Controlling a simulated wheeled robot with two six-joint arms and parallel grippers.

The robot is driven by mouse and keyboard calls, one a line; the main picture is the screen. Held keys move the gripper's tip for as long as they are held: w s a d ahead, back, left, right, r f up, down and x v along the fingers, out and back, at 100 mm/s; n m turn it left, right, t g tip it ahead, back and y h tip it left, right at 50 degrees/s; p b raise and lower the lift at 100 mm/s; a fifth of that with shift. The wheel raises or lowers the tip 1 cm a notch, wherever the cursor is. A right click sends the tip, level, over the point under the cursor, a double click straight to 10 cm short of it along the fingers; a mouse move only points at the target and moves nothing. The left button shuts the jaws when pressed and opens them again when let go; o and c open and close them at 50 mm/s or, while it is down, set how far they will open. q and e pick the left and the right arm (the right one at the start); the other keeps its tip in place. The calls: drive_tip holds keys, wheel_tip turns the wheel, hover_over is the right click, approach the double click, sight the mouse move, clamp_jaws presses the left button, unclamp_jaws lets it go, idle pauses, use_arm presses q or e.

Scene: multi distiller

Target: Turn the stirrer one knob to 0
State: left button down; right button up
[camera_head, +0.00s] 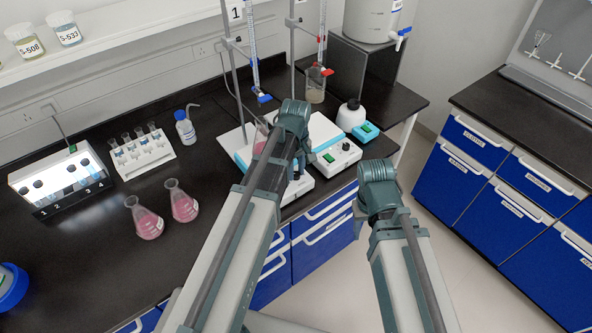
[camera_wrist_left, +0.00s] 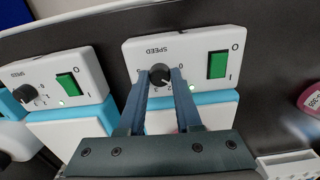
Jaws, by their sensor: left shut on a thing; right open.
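Stirrer one (camera_wrist_left: 207,55) is a white unit with a light-blue band, seen upside down in the left wrist view. Its front has a SPEED label, a green switch (camera_wrist_left: 217,65) and a dark round knob (camera_wrist_left: 159,75). My left gripper (camera_wrist_left: 162,77) is shut on this knob, with one finger on each side. The knob has a pale pointer mark, but its exact setting is too small to read. In the head view, stirrer one (camera_head: 301,189) is partly hidden by my left arm, which also hides the fingertips. My right arm shows there, but its gripper does not.
A second stirrer (camera_wrist_left: 55,82) stands beside it, also in the head view (camera_head: 338,156). Burette stands rise behind. Two pink flasks (camera_head: 147,218) (camera_head: 181,201), a tube rack (camera_head: 142,152) and a lit rack (camera_head: 60,180) stand on the black bench to the left. Blue cabinets (camera_head: 500,195) are at the right.

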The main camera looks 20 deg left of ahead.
sight(296, 174)
use_arm(q)
drive_tip(key=n, duration=0.4)
drive_tip(key=shift+n, duration=2.8)
drive_tip(key=c, duration=0.6)
unclamp_jaws()
drive_tip(key=shift+r, duration=0.1)
wheel_tip(296, 174, up, 14)
drive_tip(key=p, duration=1.4)
